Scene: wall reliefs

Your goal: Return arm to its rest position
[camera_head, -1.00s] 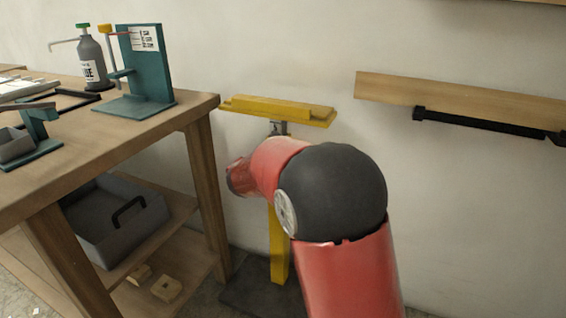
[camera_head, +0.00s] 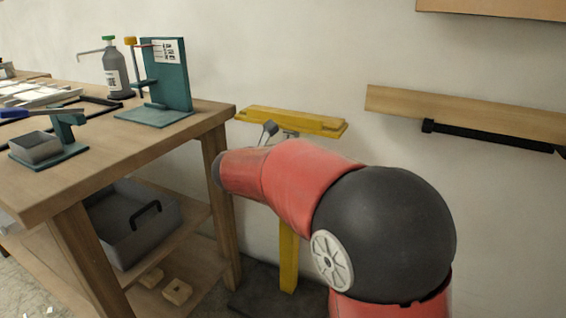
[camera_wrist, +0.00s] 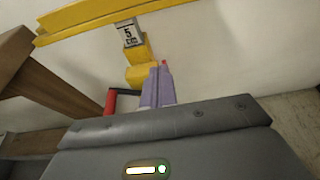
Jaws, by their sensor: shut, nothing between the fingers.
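My red and black arm reaches from the lower right of the head view toward the yellow stand (camera_head: 290,121). My gripper (camera_wrist: 160,72) shows in the wrist view as two pale purple fingers beyond its grey body. The fingers are together, with nothing seen between them. They point toward the stand's yellow post, below a tag marked 5 (camera_wrist: 129,33). Whether they touch the post cannot be told. In the head view the gripper cannot be clearly made out behind the arm.
A wooden workbench (camera_head: 190,138) with a teal stand (camera_head: 168,80) and a grey bottle (camera_head: 115,72) is at the left. A grey bin (camera_head: 150,240) sits on its lower shelf. A wooden wall rail (camera_head: 470,112) with a black bar is at the right. A red post (camera_wrist: 110,102) is left of the fingers.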

